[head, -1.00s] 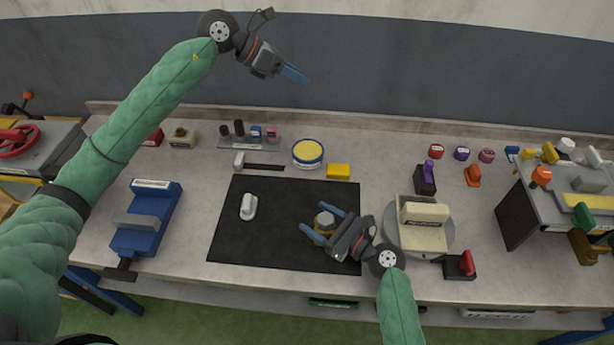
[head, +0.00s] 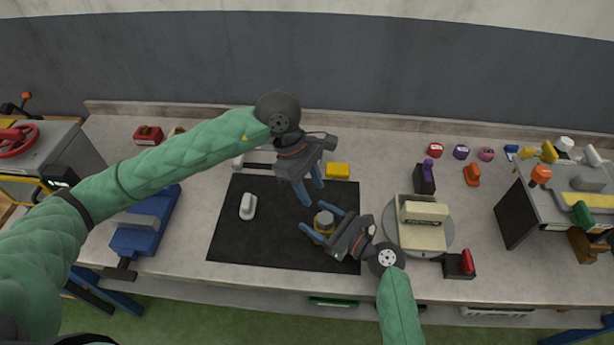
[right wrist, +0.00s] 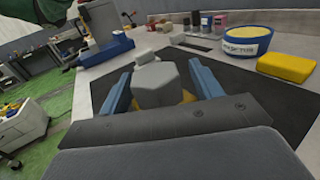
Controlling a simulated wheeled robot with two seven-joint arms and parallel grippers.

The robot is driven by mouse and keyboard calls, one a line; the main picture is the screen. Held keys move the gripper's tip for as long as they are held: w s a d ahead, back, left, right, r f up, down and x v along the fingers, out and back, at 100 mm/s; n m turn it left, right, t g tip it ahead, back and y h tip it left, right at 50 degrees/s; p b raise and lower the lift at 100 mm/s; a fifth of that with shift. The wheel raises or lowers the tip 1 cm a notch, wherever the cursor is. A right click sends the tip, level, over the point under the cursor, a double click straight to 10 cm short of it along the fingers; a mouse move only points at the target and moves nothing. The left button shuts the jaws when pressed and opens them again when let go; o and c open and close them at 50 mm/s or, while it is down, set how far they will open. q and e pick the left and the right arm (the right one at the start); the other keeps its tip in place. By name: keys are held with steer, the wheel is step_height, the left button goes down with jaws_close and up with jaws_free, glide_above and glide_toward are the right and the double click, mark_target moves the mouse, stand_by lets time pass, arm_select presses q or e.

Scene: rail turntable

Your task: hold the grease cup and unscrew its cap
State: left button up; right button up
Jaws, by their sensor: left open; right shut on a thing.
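The grease cup (head: 324,229) stands on the black mat (head: 250,247) near its right side, with a yellowish body and a grey cap (head: 323,217) on top. In the right wrist view the cap (right wrist: 157,84) is a grey, hex-sided block, and a little of the yellow body (right wrist: 188,97) shows below it. My right gripper (head: 314,220) is shut on the cup from the right, one blue finger on each side. My left gripper (head: 308,191) is open and empty, fingers pointing down, above and slightly behind the cup.
A white piece (head: 248,206) lies on the mat's left part. A yellow block (head: 338,171) sits behind the mat. A blue vise (head: 147,225) stands left, a round grey turntable (head: 445,236) right. My left arm hides part of the back row.

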mark_target(324, 218)
arm_select(q)
steer(key=x, duration=0.9)
steer(key=shift+f, duration=0.15)
steer(key=c, duration=0.7)
steer(key=shift+o, duration=0.2)
steer(key=n+t, duration=0.1)
steer(key=n, duration=0.2)
steer(key=n+t, duration=0.1)
steer(key=n, duration=0.2)
steer(key=shift+s+h, duration=0.15)
steer(key=shift+h, duration=0.15)
